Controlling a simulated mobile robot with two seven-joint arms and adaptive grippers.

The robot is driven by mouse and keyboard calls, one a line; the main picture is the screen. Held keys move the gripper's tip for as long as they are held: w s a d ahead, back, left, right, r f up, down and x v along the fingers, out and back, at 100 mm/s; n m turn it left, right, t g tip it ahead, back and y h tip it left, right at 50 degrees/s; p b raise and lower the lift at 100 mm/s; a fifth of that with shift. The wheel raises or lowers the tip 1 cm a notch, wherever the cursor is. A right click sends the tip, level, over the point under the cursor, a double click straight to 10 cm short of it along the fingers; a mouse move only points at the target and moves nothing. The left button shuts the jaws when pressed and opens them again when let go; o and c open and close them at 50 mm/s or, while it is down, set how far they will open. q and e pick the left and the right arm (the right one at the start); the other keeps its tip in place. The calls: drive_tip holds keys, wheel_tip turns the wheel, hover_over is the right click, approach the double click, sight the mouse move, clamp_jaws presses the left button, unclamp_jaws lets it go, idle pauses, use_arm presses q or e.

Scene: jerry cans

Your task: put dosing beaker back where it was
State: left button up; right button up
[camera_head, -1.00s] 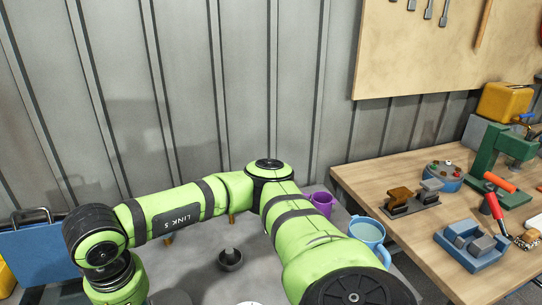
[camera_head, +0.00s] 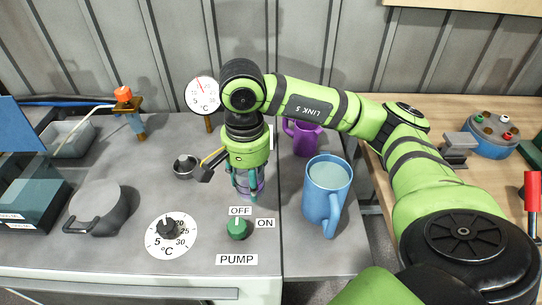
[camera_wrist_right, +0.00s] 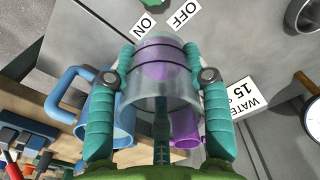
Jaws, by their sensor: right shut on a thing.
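My right gripper (camera_head: 246,190) points down over the grey bench, behind the pump knob. Its teal fingers are shut on the dosing beaker (camera_head: 250,184), of which only a purple-tinted part shows between them. In the right wrist view the beaker (camera_wrist_right: 157,85) is clear, with dark lines and purple at its far end, and sits between both fingers (camera_wrist_right: 160,95). I cannot tell whether its bottom touches the bench. My left gripper is not in view.
A blue jug (camera_head: 326,190) and a purple mug (camera_head: 303,140) stand just right of the gripper. The pump knob (camera_head: 238,228) is in front. Bench between pot and cup is clear.

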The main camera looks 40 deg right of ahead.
drive_tip(key=shift+d+f, duration=0.1)
drive_tip(key=shift+d, duration=0.2)
drive_tip(key=w+f+p, duration=0.1)
drive_tip(key=w+f, duration=0.1)
drive_tip(key=w, duration=0.1)
drive_tip(key=w+d+f, duration=0.1)
drive_tip(key=w+f, duration=0.1)
drive_tip(key=w, duration=0.2)
drive_tip(key=w+d+f+p, duration=0.1)
drive_tip(key=w+f, duration=0.2)
drive_tip(key=w, duration=0.1)
drive_tip(key=shift+w+d+p, duration=0.1)
drive_tip(key=shift+d+p, duration=0.1)
drive_tip(key=shift+p, duration=0.1)
wheel_tip(320, 180, down, 4)
drive_tip(key=shift+r+p, duration=0.2)
drive_tip(key=shift+p, duration=0.5)
drive_tip(key=shift+f, duration=0.3)
drive_tip(key=o, duration=1.2)
drive_tip(key=shift+b, duration=0.3)
drive_tip(key=shift+r, duration=0.1)
